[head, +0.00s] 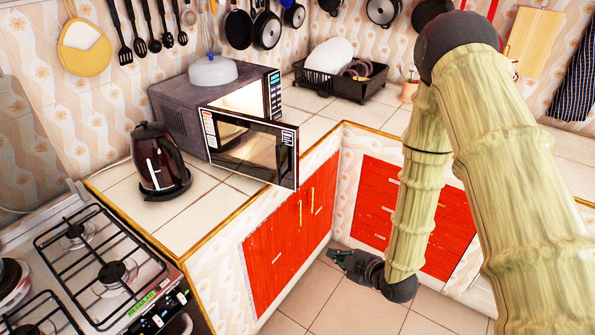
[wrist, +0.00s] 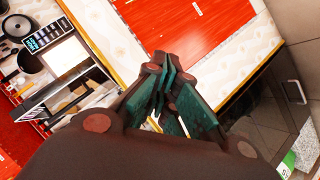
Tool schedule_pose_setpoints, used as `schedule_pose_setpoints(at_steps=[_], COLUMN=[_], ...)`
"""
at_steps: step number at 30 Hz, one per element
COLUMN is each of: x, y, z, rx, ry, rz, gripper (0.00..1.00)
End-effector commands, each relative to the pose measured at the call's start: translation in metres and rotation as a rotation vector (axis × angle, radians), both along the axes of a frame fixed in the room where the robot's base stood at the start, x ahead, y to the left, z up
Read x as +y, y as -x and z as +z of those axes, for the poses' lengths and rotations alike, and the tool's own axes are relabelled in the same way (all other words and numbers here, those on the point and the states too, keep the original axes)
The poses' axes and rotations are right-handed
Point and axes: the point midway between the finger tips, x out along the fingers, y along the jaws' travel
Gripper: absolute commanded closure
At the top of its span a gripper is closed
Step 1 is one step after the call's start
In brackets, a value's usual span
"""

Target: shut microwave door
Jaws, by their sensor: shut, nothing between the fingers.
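The grey microwave (head: 182,108) stands on the tiled counter with its front facing right. Its dark-glass door (head: 250,148) is open, swung out from the left side of the front, and its free edge reaches past the counter's front edge. Behind the door, part of the bright front opening and the keypad (head: 274,92) show. My gripper (head: 338,258) is low in front of the red cabinets, below and to the right of the door, apart from it. In the wrist view its green fingers (wrist: 165,65) are together and empty, and the microwave (wrist: 62,58) is at the left.
A dark kettle (head: 158,160) stands left of the door. A black dish rack (head: 340,80) is behind to the right. A gas stove (head: 100,262) is at the lower left. The floor (head: 320,295) near my gripper is clear.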

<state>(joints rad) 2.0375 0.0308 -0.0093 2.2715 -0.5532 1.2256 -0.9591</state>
Motion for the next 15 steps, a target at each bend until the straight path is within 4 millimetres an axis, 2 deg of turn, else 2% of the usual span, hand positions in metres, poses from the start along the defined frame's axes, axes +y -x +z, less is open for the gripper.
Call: schedule_pose_setpoints(at_steps=[1,3,7,9,12,15], x=[0.009,0.022,0.041,0.048,0.054,0.058], y=[-0.021,-0.042,-0.066,-0.072,-0.077,-0.079], z=[0.025,0.061,0.119,0.142,0.165,0.177], rx=[-0.126,-0.302,-0.585,-0.699,-0.812,-0.869], ry=[0.027,0.07,0.143,0.174,0.204,0.219], rz=[0.077,0.184,0.329,0.38,0.426,0.448], gripper=[1.0,1.0,1.0,1.0,1.0,1.0])
